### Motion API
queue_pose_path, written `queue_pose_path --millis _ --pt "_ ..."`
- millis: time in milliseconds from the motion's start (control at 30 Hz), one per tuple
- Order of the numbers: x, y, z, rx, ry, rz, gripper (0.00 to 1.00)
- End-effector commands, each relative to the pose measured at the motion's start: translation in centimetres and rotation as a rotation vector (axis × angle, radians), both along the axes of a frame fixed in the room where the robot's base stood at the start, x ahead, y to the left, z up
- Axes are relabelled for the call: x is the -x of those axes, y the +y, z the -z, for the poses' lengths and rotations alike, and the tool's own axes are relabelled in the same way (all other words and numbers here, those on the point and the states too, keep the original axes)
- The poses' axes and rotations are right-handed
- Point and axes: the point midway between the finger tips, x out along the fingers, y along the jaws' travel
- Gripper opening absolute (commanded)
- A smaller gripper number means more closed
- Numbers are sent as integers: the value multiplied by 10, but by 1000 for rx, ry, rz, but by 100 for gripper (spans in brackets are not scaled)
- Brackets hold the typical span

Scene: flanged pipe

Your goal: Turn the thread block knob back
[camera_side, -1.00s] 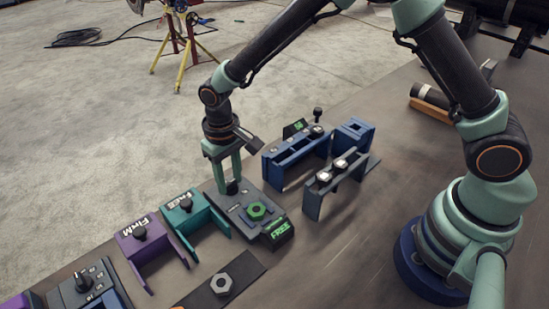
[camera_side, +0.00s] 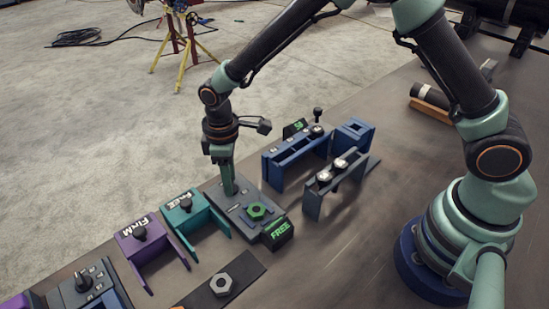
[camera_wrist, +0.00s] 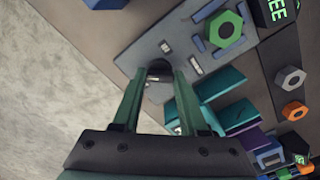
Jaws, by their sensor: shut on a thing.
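The thread block (camera_side: 246,222) is a grey plate with a green hex nut (camera_side: 257,211) on it and a dark box reading FREE (camera_side: 279,232) at its near right end. My gripper (camera_side: 230,190) points down at the far left part of the block. In the wrist view my gripper (camera_wrist: 159,76) has its two green fingers on either side of the dark round knob (camera_wrist: 159,66), shut on it. In the side view the fingers hide the knob. The block also shows in the wrist view (camera_wrist: 140,50), with its green nut (camera_wrist: 225,28) at upper right.
A teal bracket (camera_side: 197,213) and a purple bracket (camera_side: 140,240) stand to the left. A blue bracket (camera_side: 290,155) and a grey bracket (camera_side: 335,185) stand to the right. A grey nut (camera_side: 221,284) lies on a dark strip (camera_side: 245,270) in front.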

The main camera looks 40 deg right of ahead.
Motion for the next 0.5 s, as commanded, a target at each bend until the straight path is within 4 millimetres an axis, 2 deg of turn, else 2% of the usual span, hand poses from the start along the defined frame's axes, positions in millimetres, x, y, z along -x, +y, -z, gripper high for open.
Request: queue_pose_path --millis 500 --pt "0 0 -2 1 1 -51 0"
